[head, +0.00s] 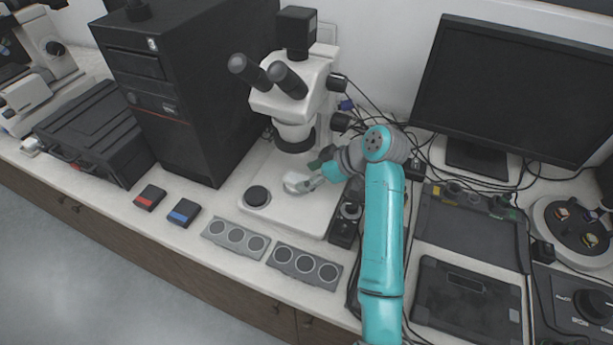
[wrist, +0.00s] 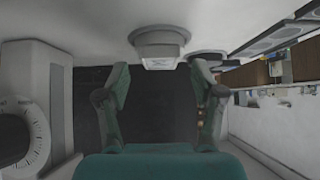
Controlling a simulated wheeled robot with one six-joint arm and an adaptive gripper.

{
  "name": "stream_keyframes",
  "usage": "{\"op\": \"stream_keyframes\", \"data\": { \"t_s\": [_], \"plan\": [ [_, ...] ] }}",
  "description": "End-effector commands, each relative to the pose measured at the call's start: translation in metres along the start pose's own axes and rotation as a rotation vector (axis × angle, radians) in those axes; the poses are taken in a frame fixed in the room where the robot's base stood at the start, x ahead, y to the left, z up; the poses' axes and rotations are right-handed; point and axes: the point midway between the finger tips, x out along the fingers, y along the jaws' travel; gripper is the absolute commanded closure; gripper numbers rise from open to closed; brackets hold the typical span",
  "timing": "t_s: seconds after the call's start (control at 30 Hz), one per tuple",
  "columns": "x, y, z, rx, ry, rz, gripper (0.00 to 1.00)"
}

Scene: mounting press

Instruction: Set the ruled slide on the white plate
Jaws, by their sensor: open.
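The white plate (head: 295,184) is a round disc on the pale microscope base (head: 302,213); it also shows at the top of the wrist view (wrist: 160,34). In the wrist view, a small pale block with faint markings, apparently the ruled slide (wrist: 161,62), lies against the plate's face. In the head view I cannot make out the slide apart from the plate. My gripper (head: 314,178) is low beside the plate, on its right. In the wrist view its two fingers (wrist: 161,76) are apart, one to each side of the slide, with gaps between them and it.
The microscope head (head: 290,95) stands close above and behind my gripper. A black disc (head: 257,196) is at the base's left. Two grey strips with round wells (head: 236,237) (head: 304,266) lie in front. A black computer tower (head: 188,90) stands left, a monitor (head: 515,85) right.

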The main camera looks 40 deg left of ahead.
Motion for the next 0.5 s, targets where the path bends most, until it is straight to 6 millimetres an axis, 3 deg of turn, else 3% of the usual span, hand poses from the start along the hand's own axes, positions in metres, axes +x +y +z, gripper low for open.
{"op": "stream_keyframes", "data": {
  "t_s": [0.3,0.5],
  "plan": [
    [-0.064,0.001,0.0,-0.001,0.001,0.004,0.32],
    [-0.093,0.001,0.0,-0.001,0.001,0.003,0.32]
  ]
}}
